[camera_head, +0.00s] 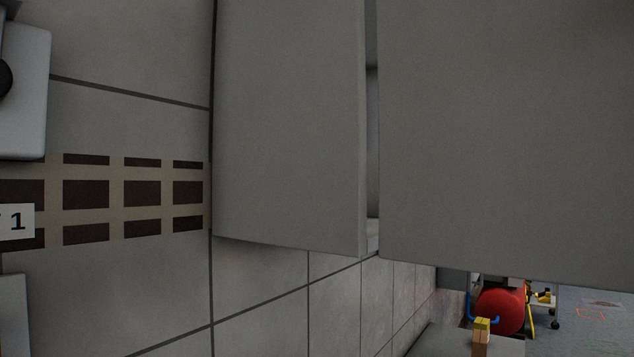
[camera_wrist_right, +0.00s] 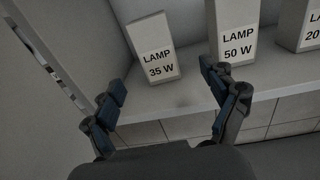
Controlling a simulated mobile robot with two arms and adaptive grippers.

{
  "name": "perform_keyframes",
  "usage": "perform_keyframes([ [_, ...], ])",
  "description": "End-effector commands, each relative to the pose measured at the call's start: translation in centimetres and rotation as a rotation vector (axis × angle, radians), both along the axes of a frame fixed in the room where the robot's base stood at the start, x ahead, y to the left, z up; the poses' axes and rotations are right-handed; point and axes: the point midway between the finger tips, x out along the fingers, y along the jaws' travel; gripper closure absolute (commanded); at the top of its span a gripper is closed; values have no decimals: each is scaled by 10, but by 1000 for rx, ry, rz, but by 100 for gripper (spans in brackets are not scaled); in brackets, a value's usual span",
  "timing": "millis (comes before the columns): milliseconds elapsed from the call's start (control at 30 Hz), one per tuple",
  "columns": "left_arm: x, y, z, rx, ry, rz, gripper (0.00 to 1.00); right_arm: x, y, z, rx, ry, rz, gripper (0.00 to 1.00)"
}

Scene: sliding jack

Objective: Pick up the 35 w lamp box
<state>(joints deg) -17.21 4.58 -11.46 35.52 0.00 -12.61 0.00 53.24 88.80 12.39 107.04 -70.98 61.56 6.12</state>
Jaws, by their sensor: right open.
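The 35 W lamp box (camera_wrist_right: 155,50) is a tall pale box with a printed label. It stands on a shelf (camera_wrist_right: 185,97) in the right wrist view, a little beyond my right gripper. My right gripper (camera_wrist_right: 168,92) is open, with one dark finger to the left of the box and the other to its right, near the 50 W box. Nothing is between the fingers at their tips. The head view shows neither gripper nor the lamp box; large grey cabinet panels (camera_head: 290,120) fill its middle.
A 50 W lamp box (camera_wrist_right: 237,35) stands right of the 35 W box, close to the right finger. A 20-something box (camera_wrist_right: 309,32) is cut off at the right edge. A cabinet wall is at the left. A red tank (camera_head: 500,310) stands far off.

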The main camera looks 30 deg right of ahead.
Motion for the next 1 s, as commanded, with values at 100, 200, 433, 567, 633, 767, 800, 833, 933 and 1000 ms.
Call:
perform_keyframes([
  [100, 0, 0, 23, 0, 0, 0, 60, 21, 11, 7, -2, 4, 4, 15],
  [200, 0, 0, 37, 0, 0, 0, 60, 38, 19, 7, -1, 4, 4, 15],
  [433, 0, 0, 55, 0, 0, 0, 60, 63, 31, 4, 0, 1, 3, 15],
  [567, 0, 0, 57, 0, 0, 0, 60, 67, 34, 2, 0, 1, 3, 15],
  [633, 1, 0, 61, 0, -1, 0, 60, 70, 35, 3, 0, 1, 2, 15],
  [767, 1, 0, 77, 0, -1, 0, 60, 79, 43, 9, 0, 2, 5, 15],
  [800, 1, 0, 83, 0, 0, 0, 60, 83, 46, 10, 1, 3, 5, 15],
  [833, 1, 0, 87, 0, -1, 0, 60, 86, 48, 11, 0, 3, 4, 15],
  [933, 1, -1, 97, 0, -1, 0, 60, 96, 55, 11, 2, 2, 6, 15],
  [1000, 1, -1, 102, 0, -1, 0, 60, 103, 57, 10, 2, 2, 5, 15],
])
